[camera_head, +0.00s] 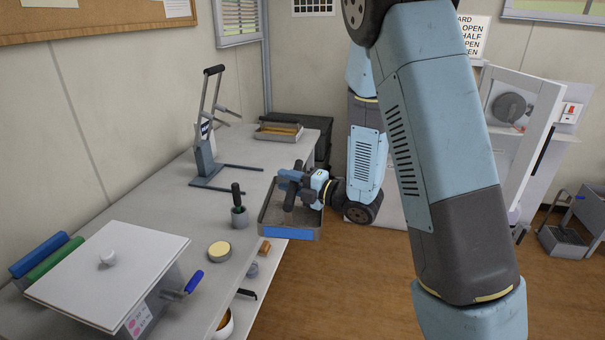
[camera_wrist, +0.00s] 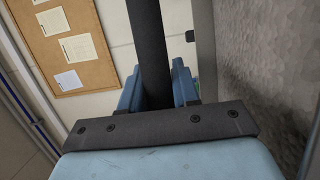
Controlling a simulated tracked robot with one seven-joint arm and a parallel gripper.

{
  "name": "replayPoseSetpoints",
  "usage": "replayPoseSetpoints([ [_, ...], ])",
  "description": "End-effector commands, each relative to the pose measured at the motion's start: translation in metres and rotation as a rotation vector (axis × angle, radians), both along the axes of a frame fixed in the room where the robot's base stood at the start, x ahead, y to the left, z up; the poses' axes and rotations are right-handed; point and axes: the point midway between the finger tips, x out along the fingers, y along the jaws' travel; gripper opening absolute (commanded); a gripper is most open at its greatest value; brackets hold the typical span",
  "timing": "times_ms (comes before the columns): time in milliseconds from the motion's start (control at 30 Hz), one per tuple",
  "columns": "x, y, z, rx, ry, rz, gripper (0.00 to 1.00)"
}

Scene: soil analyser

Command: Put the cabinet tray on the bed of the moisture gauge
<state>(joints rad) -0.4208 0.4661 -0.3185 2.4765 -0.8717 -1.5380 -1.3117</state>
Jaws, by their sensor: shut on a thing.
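A grey, open-topped metal tray with a blue front label (camera_head: 289,233) is at the bench's right edge. In the wrist view, the dark handle (camera_wrist: 152,45) lies between the two blue fingers, with speckled grey tray metal (camera_wrist: 265,70) to the right. The upright instrument with a lever and a flat forked base (camera_head: 205,155) seems to be the moisture gauge; it stands on the bench left of and behind the tray. Its forked base is empty. Whether the tray touches the bench is unclear.
Another tray with yellowish contents (camera_head: 279,131) sits at the bench's far end. A small dark-handled pot (camera_head: 239,217) and a round tin (camera_head: 219,252) stand left of the held tray. A white-lidded box (camera_head: 108,270) fills the near left. An open-doored cabinet (camera_head: 520,110) is at right.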

Motion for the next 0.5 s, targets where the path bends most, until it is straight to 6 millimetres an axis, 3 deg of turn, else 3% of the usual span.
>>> replayPoseSetpoints([
  [300, -0.049, 0.082, -0.02, 0.001, -0.001, 0.425, 0.0],
  [500, -0.072, 0.12, -0.029, 0.001, -0.002, 0.619, 0.0],
])
